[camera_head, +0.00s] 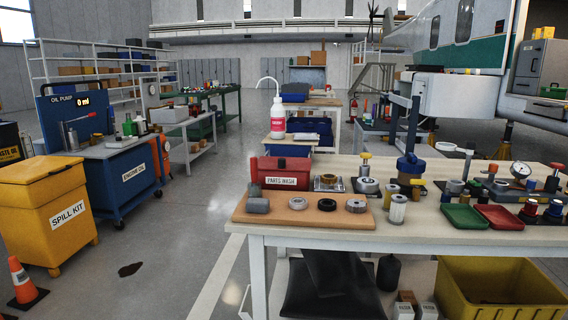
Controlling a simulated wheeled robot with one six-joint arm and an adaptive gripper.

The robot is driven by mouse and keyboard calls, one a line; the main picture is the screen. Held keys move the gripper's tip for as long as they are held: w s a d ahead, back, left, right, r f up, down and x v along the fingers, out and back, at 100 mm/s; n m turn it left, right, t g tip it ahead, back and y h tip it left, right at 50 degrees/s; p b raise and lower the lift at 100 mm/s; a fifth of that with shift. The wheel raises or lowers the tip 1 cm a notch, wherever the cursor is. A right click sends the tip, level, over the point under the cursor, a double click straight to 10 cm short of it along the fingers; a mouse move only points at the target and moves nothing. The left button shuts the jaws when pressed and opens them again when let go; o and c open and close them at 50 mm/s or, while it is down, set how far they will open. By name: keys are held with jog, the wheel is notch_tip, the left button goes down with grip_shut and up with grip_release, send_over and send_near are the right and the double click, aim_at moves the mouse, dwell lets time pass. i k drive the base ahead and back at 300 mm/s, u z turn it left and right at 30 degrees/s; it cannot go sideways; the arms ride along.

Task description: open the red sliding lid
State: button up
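A red box with a white "PARTS WASH" label (281,183) stands at the back left of the near workbench. Its red top (284,163) has a small dark knob-like spot near the middle. The top appears to cover the box, but at this size I cannot tell the lid's exact edges or whether there is a gap. My gripper is not in view.
The workbench (420,232) carries a brown board (275,216) with metal rings and small parts in front of the red box. A white bottle (277,118) stands behind the box. A yellow bin (500,295) sits under the bench. The floor at left of the bench is mostly clear.

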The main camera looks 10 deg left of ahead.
aim_at(301, 164)
jog(key=u, duration=1.9)
jog(key=i, duration=1.1)
jog(key=z, duration=0.6)
